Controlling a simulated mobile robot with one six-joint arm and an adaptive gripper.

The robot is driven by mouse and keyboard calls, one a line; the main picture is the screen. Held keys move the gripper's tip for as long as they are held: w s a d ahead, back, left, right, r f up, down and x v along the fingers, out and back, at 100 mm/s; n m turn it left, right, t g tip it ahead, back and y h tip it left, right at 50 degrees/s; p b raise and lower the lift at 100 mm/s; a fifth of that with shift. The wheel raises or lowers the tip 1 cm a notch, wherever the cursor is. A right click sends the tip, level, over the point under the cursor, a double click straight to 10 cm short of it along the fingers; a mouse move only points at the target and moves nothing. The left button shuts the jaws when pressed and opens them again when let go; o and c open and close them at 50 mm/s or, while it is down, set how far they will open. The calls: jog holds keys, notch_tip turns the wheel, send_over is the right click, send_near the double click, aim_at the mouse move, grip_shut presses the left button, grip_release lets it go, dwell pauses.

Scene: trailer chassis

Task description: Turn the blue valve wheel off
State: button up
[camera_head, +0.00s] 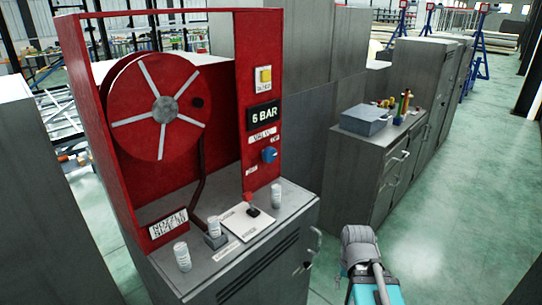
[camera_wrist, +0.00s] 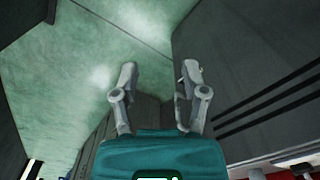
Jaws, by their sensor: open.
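The blue valve wheel (camera_head: 269,155) is a small round knob on the red panel's right post, under a "VALVE" label (camera_head: 263,136). In the head view my arm shows at the bottom right, in front of the cabinet and well apart from the valve; the fingers are not clear there. In the wrist view my gripper (camera_wrist: 157,80) is open and empty, its two grey fingers spread over green floor and a dark cabinet side. The valve does not show in the wrist view.
A red hose reel (camera_head: 158,105) and a "6 BAR" sign (camera_head: 263,115) are on the red panel. White canisters (camera_head: 182,256) and a white sheet (camera_head: 247,220) are on the grey cabinet top (camera_head: 215,273). Another cabinet (camera_head: 365,165) stands behind. Green floor (camera_head: 455,210) is open at right.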

jog(key=o, duration=0.5)
jog(key=shift+w, duration=0.15)
jog(key=shift+o, duration=0.5)
jog(key=shift+w+a, duration=0.2)
jog(key=shift+w, duration=0.05)
jog(key=n+t+y, duration=1.1)
jog(key=n+y, duration=0.3)
jog(key=n, duration=0.2)
send_near(272, 155)
jog(key=v, duration=0.3)
jog(key=shift+s+f, duration=0.1)
jog(key=shift+a, duration=0.15)
jog(key=x, duration=1.3)
jog(key=shift+w+a, duration=0.2)
jog(key=shift+w, duration=0.1)
